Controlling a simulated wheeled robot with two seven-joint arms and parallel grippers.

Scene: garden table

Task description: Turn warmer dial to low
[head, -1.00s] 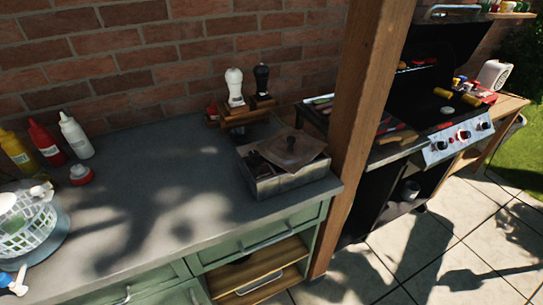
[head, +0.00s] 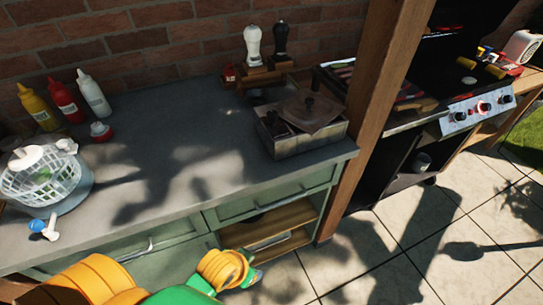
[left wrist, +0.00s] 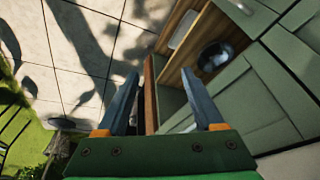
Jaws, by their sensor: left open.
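A grey metal box with a tilted brown lid (head: 310,108) sits on the counter near the wooden post in the head view; it may be the warmer, but I make out no dial on it. The grill (head: 480,112) behind the post has several round knobs on its front panel. My left arm enters at the bottom of the head view, its gripper fingers not clearly visible there. In the left wrist view my left gripper (left wrist: 160,76) is open and empty, pointing down past the green cabinet front towards the paving. My right gripper is out of view.
The green-fronted cabinet (head: 170,262) has an open shelf with a wooden board. A white basket (head: 42,172) and sauce bottles (head: 65,95) stand at the left of the counter (head: 150,205). Two mills (head: 253,45) stand at the back. The counter's middle is clear.

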